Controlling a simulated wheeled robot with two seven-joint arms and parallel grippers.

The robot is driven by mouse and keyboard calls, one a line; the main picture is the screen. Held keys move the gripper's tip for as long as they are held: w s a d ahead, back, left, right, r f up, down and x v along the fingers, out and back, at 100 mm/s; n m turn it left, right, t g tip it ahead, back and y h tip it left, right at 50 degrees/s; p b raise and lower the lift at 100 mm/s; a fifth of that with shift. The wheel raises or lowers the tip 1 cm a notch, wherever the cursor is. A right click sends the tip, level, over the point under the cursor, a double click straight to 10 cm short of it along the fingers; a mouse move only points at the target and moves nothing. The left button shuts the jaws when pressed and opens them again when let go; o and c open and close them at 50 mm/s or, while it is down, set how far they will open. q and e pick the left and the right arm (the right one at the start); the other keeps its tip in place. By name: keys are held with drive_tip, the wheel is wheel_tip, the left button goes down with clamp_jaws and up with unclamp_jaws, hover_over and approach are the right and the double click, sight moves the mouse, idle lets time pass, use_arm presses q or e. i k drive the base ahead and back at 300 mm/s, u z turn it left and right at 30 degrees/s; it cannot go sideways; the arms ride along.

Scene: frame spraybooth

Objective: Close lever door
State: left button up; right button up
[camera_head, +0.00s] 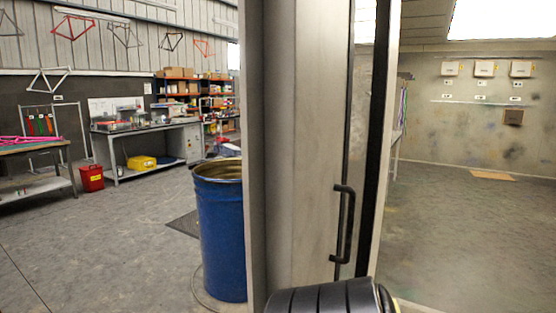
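A tall pale grey door panel (305,150) stands upright in the middle of the head view. A black bar handle (346,232) is fixed upright near its right side, low in the picture. Right of the handle run a dark vertical strip (379,130) and a pale edge. Past that edge I see into the spray booth, so the doorway stands open. Neither of my grippers is in view. A black ribbed rounded part, apparently of my arm, shows at the bottom middle, just below the handle; it covers the foot of the panel.
A blue drum (222,235) stands close to the panel's left side. Further left are a red bin (91,178), workbenches (150,150) and stocked shelves (190,95). The floor at left and the booth floor (470,230) at right are mostly clear.

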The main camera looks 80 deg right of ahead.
sight(297, 61)
drive_tip(key=z, duration=0.7)
drive_tip(key=i, duration=1.65)
drive_tip(key=z, duration=2.15)
drive_tip(key=i, duration=0.6)
drive_tip(key=z, duration=1.35)
